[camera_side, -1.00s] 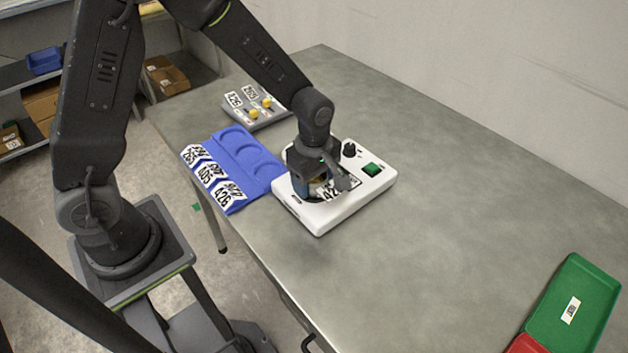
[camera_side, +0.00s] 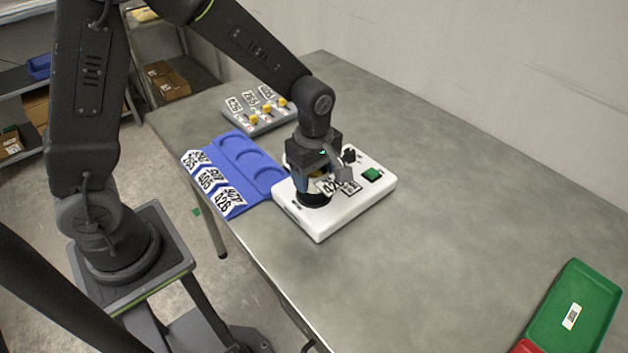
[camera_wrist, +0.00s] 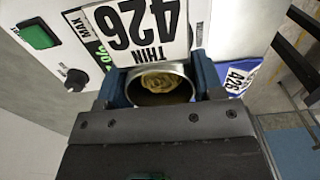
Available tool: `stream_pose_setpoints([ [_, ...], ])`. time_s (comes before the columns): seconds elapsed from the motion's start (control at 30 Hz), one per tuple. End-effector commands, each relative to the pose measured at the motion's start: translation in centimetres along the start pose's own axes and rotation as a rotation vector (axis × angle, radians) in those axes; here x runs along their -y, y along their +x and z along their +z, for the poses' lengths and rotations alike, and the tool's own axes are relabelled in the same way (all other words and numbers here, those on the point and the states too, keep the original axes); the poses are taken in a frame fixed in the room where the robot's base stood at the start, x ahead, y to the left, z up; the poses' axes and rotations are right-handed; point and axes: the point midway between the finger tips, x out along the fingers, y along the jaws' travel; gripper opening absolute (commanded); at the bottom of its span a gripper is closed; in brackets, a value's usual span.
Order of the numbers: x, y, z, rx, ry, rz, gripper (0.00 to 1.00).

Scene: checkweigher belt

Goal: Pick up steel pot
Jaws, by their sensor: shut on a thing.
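The steel pot (camera_wrist: 160,84) shows in the wrist view as a round metal rim with a yellowish, textured inside. It sits between the blue fingers of my gripper (camera_wrist: 162,78), which is shut on it. In the side view my gripper (camera_side: 315,178) points down over the white unit (camera_side: 345,216), just above a black round plate (camera_side: 315,200). The pot is mostly hidden there by the fingers and a white card. That card reads 426 THIN in the wrist view (camera_wrist: 135,35) and stands close by the pot.
A blue tray (camera_side: 228,152) with round recesses and numbered tags lies left of the white unit. The unit has a green switch (camera_side: 372,174). A green bin (camera_side: 574,310) is at front right. The table's middle is clear.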

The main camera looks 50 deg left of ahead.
Motion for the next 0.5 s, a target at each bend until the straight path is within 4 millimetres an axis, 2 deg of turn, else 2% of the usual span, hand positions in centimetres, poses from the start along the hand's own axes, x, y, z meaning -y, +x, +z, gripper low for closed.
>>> stream_pose_setpoints([
  [0.07, -0.1, -1.1, -0.1, 0.000, -0.001, 0.005, 0.34],
  [0.27, 0.8, -2.4, -2.6, 0.000, -0.005, 0.004, 0.34],
  [0.5, 2.1, -5.0, -6.8, -0.001, -0.008, 0.006, 0.34],
])
